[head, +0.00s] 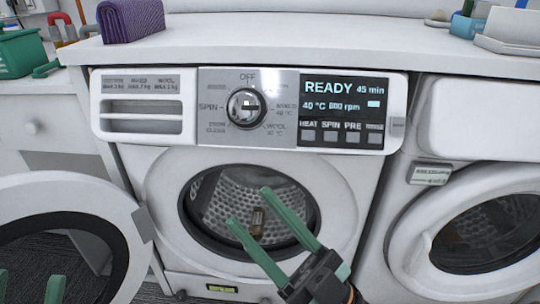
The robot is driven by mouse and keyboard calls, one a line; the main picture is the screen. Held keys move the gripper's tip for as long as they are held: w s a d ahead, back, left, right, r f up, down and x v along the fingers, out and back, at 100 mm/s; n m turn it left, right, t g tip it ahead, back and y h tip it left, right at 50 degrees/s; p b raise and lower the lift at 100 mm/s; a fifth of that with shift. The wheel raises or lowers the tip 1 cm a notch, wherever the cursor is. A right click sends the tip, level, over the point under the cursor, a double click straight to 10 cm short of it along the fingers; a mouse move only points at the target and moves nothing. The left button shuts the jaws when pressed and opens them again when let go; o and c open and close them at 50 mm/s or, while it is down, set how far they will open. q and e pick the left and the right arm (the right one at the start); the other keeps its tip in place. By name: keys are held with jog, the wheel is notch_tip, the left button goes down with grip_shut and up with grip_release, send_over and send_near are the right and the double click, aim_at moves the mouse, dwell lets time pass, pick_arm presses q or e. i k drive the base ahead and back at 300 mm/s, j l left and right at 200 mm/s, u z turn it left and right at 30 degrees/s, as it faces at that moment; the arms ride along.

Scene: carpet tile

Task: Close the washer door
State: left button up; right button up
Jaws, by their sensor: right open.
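The white washer (345,185) stands in the middle, with its round opening uncovered and the metal drum (225,195) showing inside. Its round door (118,212) hangs wide open to the left, joined by a grey hinge (143,224) at the opening's left side. The door's lower part is cut off by the picture edge. My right gripper (248,206) is open, its green fingers in front of the drum opening, apart from the door. My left gripper (29,282) shows only as two spread green fingertips at the bottom left, in front of the door; it looks open.
A second machine (450,185) with a closed round door stands at the right. A white countertop (300,40) runs above, holding a folded purple towel (131,18). A green basket (20,52) is at the far left.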

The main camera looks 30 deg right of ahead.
aim_at(86, 228)
jog(key=k+l, duration=0.1)
jog(key=l, duration=0.5)
jog(key=k+l, duration=0.1)
jog(key=l, duration=0.45)
jog(key=k+l, duration=0.1)
jog(key=l, duration=0.5)
